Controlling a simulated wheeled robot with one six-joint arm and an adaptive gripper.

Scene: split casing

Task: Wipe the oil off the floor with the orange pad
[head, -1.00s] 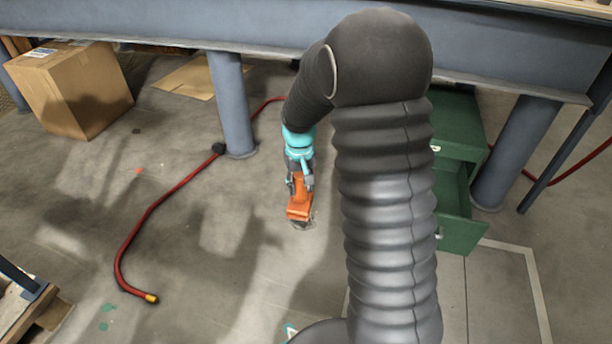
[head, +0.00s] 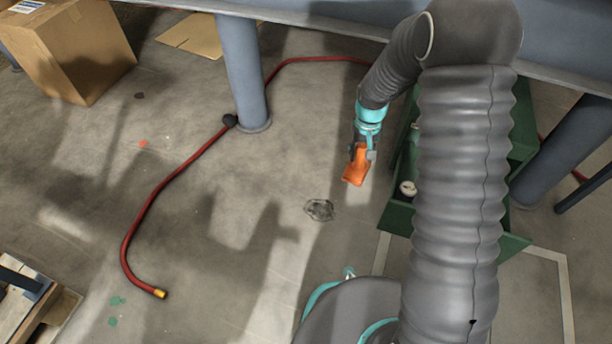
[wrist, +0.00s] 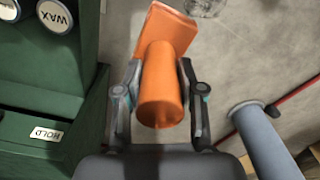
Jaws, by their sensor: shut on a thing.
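My gripper (head: 362,152) is shut on the orange pad (head: 355,172), holding it by its round handle. In the wrist view, my gripper (wrist: 160,88) has a finger on each side of the handle, and the flat orange pad (wrist: 168,30) is beyond it. The oil (head: 319,210) is a small dark, glossy patch on the concrete floor, to the lower left of the pad. Part of the oil (wrist: 205,6) shows at the top edge of the wrist view. The pad appears apart from the oil and raised off the floor.
A green cabinet (head: 395,215) with an open drawer is close right of the pad. A wrist-view drawer (wrist: 45,70) holds jars, one marked WAX (wrist: 55,16). A grey-blue post (head: 246,75) and red hose (head: 165,185) are to the left. Floor around the oil is clear.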

